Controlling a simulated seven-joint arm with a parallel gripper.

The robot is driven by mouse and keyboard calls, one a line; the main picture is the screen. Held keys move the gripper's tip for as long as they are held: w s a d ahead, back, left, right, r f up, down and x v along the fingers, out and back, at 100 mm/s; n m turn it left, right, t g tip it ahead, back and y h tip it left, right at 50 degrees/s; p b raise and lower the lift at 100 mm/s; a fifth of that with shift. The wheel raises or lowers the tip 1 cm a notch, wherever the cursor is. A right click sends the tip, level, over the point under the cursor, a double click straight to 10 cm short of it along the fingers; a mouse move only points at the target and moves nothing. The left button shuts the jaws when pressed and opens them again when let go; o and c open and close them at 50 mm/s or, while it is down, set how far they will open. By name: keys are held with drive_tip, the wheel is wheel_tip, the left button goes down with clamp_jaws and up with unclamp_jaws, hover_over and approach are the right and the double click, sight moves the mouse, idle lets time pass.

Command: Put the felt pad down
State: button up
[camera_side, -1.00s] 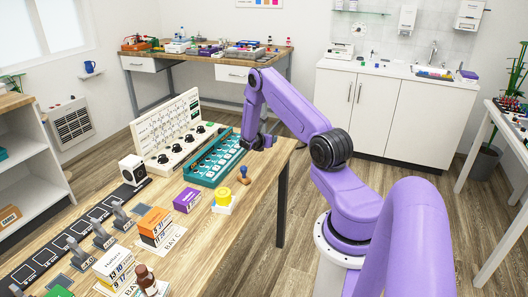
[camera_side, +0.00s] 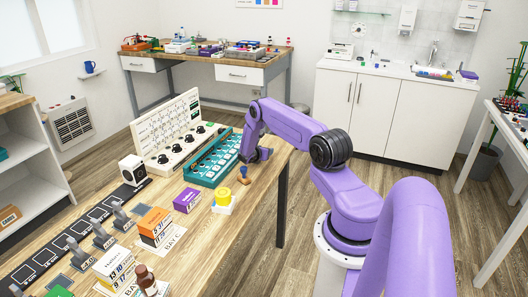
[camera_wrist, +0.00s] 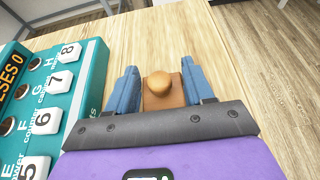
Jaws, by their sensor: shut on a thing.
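The felt pad looks to be the brown block (camera_wrist: 164,102) with a round wooden knob, between the blue fingertips of my gripper in the wrist view. My gripper (camera_wrist: 162,90) is shut on it. In the side view my gripper (camera_side: 251,160) is low over the wooden bench (camera_side: 207,242), just right of the teal console (camera_side: 203,181). The pad is too small there to make out clearly. I cannot tell whether its underside touches the bench. A small brown and blue thing (camera_side: 243,176) shows just below my gripper; I cannot tell whether it stands apart.
The teal console also lies close left in the wrist view (camera_wrist: 83,85). A purple box (camera_side: 187,201), a yellow thing (camera_side: 223,196) on a white block and an orange box (camera_side: 155,221) stand nearer on the bench. The bench's edge is close right; bare wood (camera_wrist: 140,35) lies beyond the pad.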

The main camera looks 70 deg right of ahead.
drive_tip(key=shift+f, duration=0.1)
drive_tip(key=o, duration=1)
drive_tip(key=shift+f, duration=0.1)
